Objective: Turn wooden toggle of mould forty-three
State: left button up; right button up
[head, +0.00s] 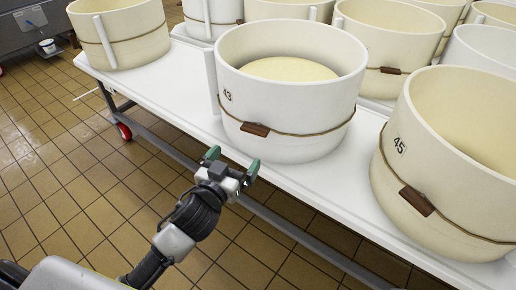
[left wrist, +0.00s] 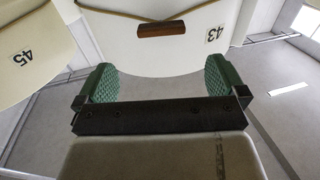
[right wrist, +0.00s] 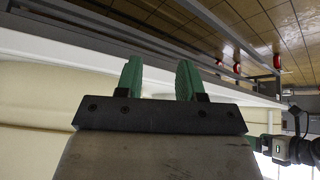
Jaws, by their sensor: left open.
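Mould forty-three (head: 300,125) is a large cream round tub on the white table, with "43" on its wall. Its brown wooden toggle (head: 255,129) lies on a thin cord around the tub, slightly tilted. In the left wrist view the toggle (left wrist: 162,29) shows ahead, beyond the fingertips, between them from side to side. My left gripper (head: 232,164) is open and empty, in front of the table edge and below the toggle, apart from it. My right gripper (right wrist: 159,75) shows only in its own wrist view, its green fingers parted by a narrow gap, with nothing between them.
Mould forty-five (head: 450,165) with its own brown toggle (head: 417,201) stands close on the right. Other tubs stand behind and at the left (head: 120,35). The white table (head: 175,90) has bare surface left of forty-three. Tiled floor (head: 75,190) lies in front.

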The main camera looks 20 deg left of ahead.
aim_at(253, 134)
pick_arm(q)
jog(key=w, duration=0.3)
jog(key=w+d+b, duration=0.1)
jog(key=w, duration=0.6)
jog(key=shift+w+d, duration=0.2)
jog(key=shift+w, duration=0.2)
pick_arm(e)
jog(key=w+r+t, duration=0.1)
jog(key=w+a+r+t, duration=0.1)
jog(key=w, duration=0.1)
jog(key=w+a+t+y, duration=0.1)
jog(key=w+t, duration=0.1)
jog(key=shift+r, duration=0.4)
